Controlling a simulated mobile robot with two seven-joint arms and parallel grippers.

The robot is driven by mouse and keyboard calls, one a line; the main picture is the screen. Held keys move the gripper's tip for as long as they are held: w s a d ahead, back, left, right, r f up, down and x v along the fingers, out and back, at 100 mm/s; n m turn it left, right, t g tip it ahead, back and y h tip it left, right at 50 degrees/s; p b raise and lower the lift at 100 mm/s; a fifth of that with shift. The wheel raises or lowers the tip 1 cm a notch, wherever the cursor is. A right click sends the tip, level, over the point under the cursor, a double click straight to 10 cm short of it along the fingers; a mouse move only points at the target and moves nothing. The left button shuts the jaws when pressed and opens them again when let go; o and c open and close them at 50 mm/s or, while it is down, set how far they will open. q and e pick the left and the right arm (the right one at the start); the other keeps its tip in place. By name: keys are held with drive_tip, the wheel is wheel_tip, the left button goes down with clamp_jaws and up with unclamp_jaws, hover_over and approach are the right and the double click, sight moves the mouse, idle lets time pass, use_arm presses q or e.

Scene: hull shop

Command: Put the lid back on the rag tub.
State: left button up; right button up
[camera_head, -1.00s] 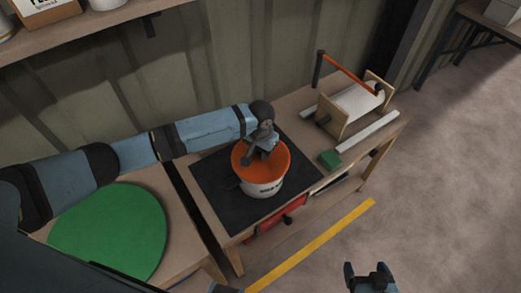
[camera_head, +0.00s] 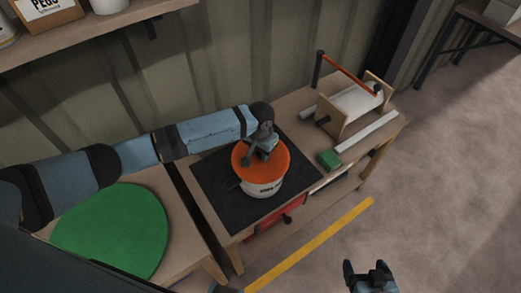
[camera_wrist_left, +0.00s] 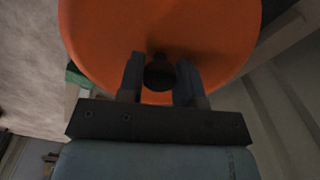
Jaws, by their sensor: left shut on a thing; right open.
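The rag tub (camera_head: 262,189) is a white bucket with dark lettering, upright on a black mat (camera_head: 213,184) on the bench. The round orange lid (camera_head: 277,158) lies level over its mouth. It looks in line with the rim, but I cannot tell whether it is fully seated. My left gripper (camera_head: 257,159) comes down from above and is shut on the lid's dark knob (camera_wrist_left: 160,74), which shows between its fingers in the left wrist view. The tub's inside is hidden. My right gripper (camera_head: 371,276) is open and empty, low at the right, away from the bench.
A green disc (camera_head: 110,232) lies on the left table. Right of the mat are a green block (camera_head: 329,159), a pale bar (camera_head: 366,132) and a wooden roll holder (camera_head: 349,107). A red-orange item (camera_head: 275,223) is below the bench front. A shelf (camera_head: 100,30) hangs at upper left.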

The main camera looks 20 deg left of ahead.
use_arm(q)
drive_tip(key=p, duration=0.3)
drive_tip(key=shift+f, duration=0.2)
idle(2.6)
idle(0.3)
drive_tip(key=o, duration=1.5)
